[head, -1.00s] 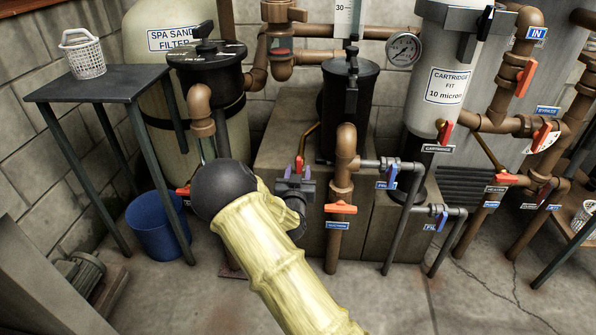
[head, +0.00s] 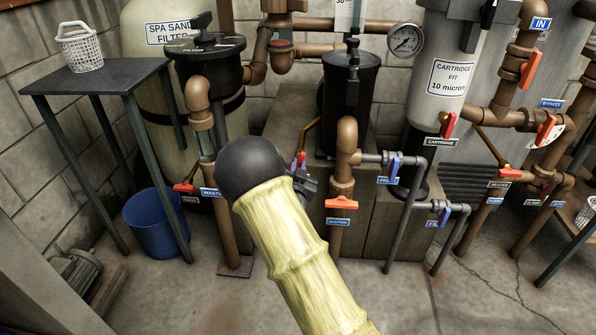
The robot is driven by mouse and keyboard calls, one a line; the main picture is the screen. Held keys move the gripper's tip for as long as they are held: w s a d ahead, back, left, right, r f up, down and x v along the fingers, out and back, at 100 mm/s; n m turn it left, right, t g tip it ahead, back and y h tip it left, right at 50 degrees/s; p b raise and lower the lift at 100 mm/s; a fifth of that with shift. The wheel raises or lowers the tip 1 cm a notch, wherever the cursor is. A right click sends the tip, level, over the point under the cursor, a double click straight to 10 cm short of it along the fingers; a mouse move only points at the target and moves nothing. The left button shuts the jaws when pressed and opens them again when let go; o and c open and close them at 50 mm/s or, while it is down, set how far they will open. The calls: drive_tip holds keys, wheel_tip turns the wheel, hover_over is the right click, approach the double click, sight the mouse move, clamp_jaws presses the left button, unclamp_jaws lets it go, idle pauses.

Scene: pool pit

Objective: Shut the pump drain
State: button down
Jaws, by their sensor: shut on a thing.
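My gripper (head: 305,184) shows only in part in the head view, beyond the black ball joint and yellow sleeve of my arm. It is shut at the lower end of a small red valve handle (head: 299,160), which appears to be the pump drain's. The handle sits on a thin brass pipe (head: 309,134) at the left foot of the black pump housing (head: 350,100). The handle's upper part stands near upright, leaning a little. My arm and gripper hide its lower part, the valve body and any label there, so I cannot tell the valve's exact setting.
A copper pipe with an orange-red handle (head: 341,203) stands close right of my gripper. Blue-handled valves (head: 394,170) are farther right. The waste pipe (head: 228,235) is left of my arm, beside a blue bucket (head: 157,224) and a dark table (head: 95,80). The front floor is clear.

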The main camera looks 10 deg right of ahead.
drive_tip(key=m+b, duration=0.3)
drive_tip(key=m, duration=0.1)
drive_tip(key=shift+d+f, duration=0.1)
drive_tip(key=shift+f, duration=0.15)
drive_tip(key=m+b, duration=0.9)
drive_tip(key=shift+b, duration=0.35)
drive_tip(key=shift+r+m, duration=0.15)
drive_tip(key=shift+m, duration=0.45)
drive_tip(key=c, duration=1.3)
unclamp_jaws()
drive_tip(key=shift+r, duration=0.1)
drive_tip(key=shift+b+v, duration=1.35)
drive_tip(key=shift+v, duration=2.2)
